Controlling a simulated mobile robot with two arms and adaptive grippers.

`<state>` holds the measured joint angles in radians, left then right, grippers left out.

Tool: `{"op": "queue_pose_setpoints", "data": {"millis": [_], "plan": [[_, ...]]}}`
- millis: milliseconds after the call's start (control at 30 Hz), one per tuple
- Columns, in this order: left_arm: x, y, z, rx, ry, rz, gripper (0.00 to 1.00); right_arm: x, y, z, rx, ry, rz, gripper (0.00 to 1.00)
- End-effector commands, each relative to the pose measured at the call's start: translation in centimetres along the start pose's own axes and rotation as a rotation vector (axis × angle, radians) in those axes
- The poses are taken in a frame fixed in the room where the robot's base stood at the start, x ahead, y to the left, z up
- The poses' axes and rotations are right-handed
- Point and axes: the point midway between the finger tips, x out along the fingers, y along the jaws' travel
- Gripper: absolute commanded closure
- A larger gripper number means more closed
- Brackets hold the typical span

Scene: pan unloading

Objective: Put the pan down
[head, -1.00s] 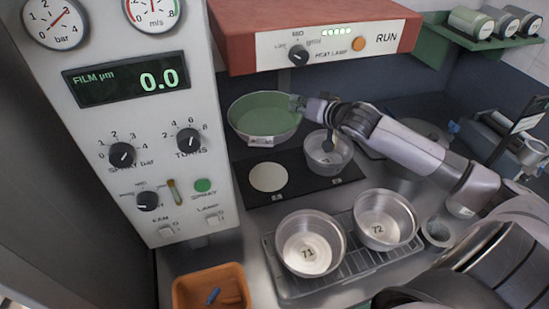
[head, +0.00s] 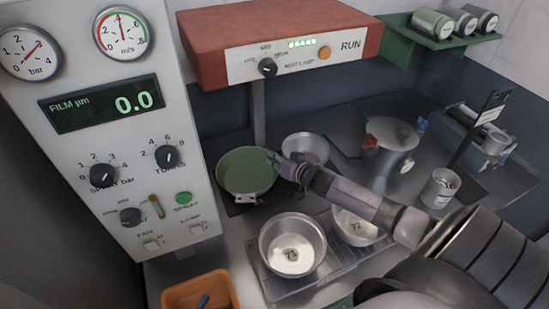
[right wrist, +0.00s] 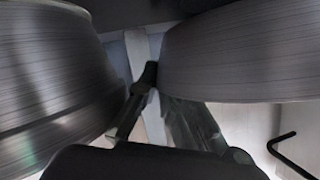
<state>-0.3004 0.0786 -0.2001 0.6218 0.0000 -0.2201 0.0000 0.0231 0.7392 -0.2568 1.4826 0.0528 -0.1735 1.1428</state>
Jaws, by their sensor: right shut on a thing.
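The pan (head: 246,172) is a round metal pan with a green inside, in the middle of the head view. It sits low over the dark mat (head: 236,209) and hides the pale disc there. Whether its underside touches the mat I cannot tell. My right gripper (head: 276,161) is shut on the pan's right rim. In the right wrist view the gripper (right wrist: 146,78) is between two blurred curved metal walls; the left one seems to be the pan. My left gripper is not in view.
An empty metal bowl (head: 306,147) stands just right of the pan. Bowls 71 (head: 292,262) and 72 (head: 352,236) stand on a wire rack in front. The red heat lamp (head: 270,40) hangs above and behind. The control panel (head: 120,130) closes off the left side.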

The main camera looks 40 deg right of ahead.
Motion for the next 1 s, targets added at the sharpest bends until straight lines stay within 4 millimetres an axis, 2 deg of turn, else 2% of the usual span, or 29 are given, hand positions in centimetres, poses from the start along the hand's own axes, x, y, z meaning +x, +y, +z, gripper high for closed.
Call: {"op": "queue_pose_setpoints", "data": {"millis": [133, 767, 800, 1000], "plan": [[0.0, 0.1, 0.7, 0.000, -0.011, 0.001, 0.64, 0.1, 0.0, 0.1, 0.001, 0.003, -0.002, 1.00], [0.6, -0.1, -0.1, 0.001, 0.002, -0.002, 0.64, 0.5, 0.5, 1.1, 0.001, 0.002, -0.002, 1.00], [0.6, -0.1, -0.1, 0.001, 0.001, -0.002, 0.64, 0.5, 0.6, 1.3, 0.000, -0.001, 0.001, 0.94], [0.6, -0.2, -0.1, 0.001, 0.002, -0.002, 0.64, 0.5, 0.6, 1.4, 0.000, -0.003, 0.001, 0.80]]}}
